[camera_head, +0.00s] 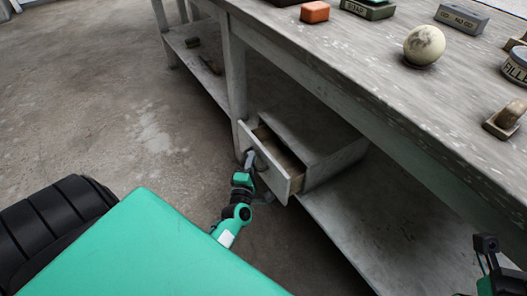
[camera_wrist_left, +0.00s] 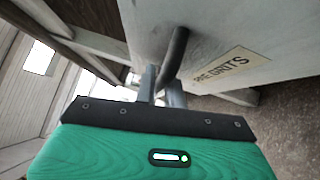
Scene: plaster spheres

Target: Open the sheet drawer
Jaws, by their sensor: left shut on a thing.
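A grey wooden drawer (camera_head: 270,168) sits under the workbench and stands partly out, with a gap showing behind its front. My left gripper (camera_head: 249,158) is at the outer face of the drawer front, shut on the handle. The drawer front (camera_wrist_left: 220,35) there carries a label reading "PRE GRITS" (camera_wrist_left: 231,66). My right gripper (camera_head: 487,262) shows only in part at the lower right edge, and its jaws cannot be made out.
The workbench top (camera_head: 340,45) holds a pale plaster sphere (camera_head: 424,45), an orange block (camera_head: 315,12), a grey box (camera_head: 461,18), a filler tin (camera_head: 516,65) and a wooden-handled tool (camera_head: 505,120). A lower shelf (camera_head: 370,225) runs under the bench. The concrete floor (camera_head: 110,110) at left is clear.

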